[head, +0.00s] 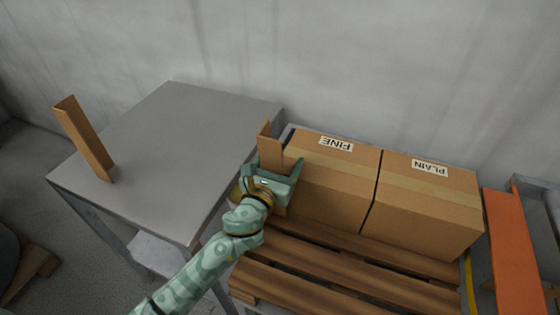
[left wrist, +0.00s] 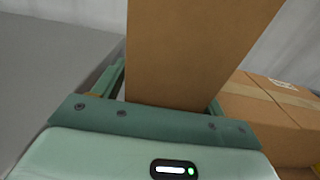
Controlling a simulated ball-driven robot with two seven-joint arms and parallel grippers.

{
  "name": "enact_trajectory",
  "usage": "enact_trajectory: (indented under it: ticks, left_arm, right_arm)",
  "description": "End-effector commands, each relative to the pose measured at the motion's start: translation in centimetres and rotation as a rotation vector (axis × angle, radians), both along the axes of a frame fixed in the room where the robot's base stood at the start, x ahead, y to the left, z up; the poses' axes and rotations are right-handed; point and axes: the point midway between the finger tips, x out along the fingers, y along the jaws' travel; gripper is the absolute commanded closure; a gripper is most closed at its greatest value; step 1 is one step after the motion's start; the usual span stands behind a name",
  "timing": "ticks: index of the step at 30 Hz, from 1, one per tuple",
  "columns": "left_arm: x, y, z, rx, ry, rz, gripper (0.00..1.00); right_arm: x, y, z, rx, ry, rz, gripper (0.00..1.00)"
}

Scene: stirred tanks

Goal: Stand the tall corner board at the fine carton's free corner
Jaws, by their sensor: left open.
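A brown corner board (head: 270,150) stands roughly upright at the left end of the carton labelled FINE (head: 325,187), by its near left corner. My left gripper (head: 276,172) is at this board, with its jaws open and one finger on each side. In the left wrist view the board (left wrist: 190,50) rises between the fingers, and the fine carton (left wrist: 265,105) is to the right. The board's foot is hidden by my gripper, so I cannot tell what it rests on. My right gripper is not in view.
The carton labelled PLAIN (head: 425,205) stands right beside the fine carton. Both are on a wooden pallet (head: 330,275) with bare slats in front. An orange panel (head: 514,240) is at the right. A wall is close behind. Most of the grey table is clear.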

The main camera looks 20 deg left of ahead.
Motion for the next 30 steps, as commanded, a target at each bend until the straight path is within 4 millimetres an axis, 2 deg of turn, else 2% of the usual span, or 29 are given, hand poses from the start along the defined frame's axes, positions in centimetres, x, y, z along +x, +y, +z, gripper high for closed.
enact_trajectory:
  ticks: [3,6,9,15,21,25,30]
  left_arm:
    - [0.0,0.0,0.5,-0.001,-0.002,0.0,0.29]
    - [0.0,0.0,2.1,0.0,-0.006,0.0,0.29]
    - [-2.3,0.1,1.4,0.0,0.001,0.0,0.29]
    - [-7.4,0.3,1.2,-0.001,0.003,0.001,0.29]
    - [-10.9,0.4,1.1,-0.001,0.002,0.001,0.29]
    - [-11.9,0.4,1.2,0.0,0.001,0.0,0.29]
    - [-12.0,0.4,1.2,0.0,-0.001,0.0,0.29]
  right_arm:
    - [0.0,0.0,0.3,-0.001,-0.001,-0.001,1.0]
    - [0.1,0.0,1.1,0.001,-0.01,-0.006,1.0]
    - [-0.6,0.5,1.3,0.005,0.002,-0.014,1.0]
    - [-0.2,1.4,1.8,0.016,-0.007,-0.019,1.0]
    - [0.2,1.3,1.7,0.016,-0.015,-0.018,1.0]
    - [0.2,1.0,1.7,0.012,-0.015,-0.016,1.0]
    - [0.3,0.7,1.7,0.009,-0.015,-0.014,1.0]
